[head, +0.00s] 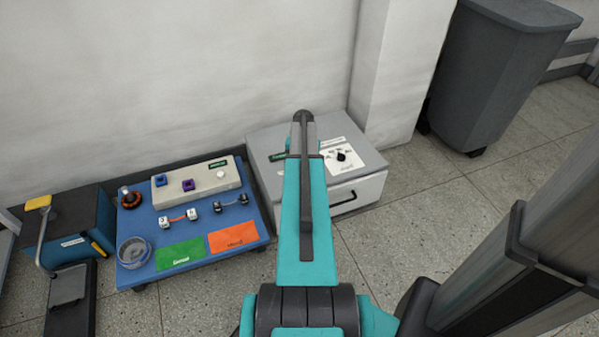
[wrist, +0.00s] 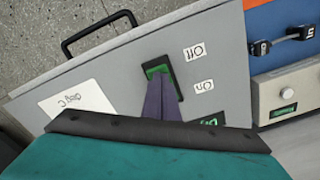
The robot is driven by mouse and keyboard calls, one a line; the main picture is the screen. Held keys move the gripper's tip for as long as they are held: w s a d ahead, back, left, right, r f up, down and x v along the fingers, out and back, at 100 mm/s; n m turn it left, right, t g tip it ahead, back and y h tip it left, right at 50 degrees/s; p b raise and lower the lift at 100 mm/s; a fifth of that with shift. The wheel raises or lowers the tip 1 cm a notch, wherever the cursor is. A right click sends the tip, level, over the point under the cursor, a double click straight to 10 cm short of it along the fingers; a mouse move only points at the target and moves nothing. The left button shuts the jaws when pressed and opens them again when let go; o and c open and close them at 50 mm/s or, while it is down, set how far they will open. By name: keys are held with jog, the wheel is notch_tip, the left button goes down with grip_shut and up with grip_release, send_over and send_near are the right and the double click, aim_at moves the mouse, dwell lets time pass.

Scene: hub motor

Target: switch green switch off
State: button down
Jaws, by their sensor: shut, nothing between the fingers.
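The green switch (wrist: 153,68) sits in the grey top of a box, seen in the wrist view, with an "Off" label (wrist: 194,52) and an "On" label (wrist: 204,86) beside it. My gripper (wrist: 162,82) is shut and empty, its purplish fingers at the switch and covering part of it. I cannot tell whether they touch it or which way the switch is set. In the head view my arm hides the switch and the fingers; the grey box (head: 265,142) shows on both sides of the arm.
The box has a drawer with a black handle (wrist: 98,32). A white plate (wrist: 80,102) lies on its top; the head view shows a black knob (head: 343,156). A blue table (head: 137,222) with small parts stands left of the box. A grey bin (head: 490,80) stands far right.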

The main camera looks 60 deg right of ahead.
jog(key=shift+f, duration=0.4)
jog(key=shift+r, duration=0.1)
dwell(0.3)
notch_tip(320, 180, up, 7)
jog(key=p, duration=0.5)
dwell(0.7)
dwell(0.4)
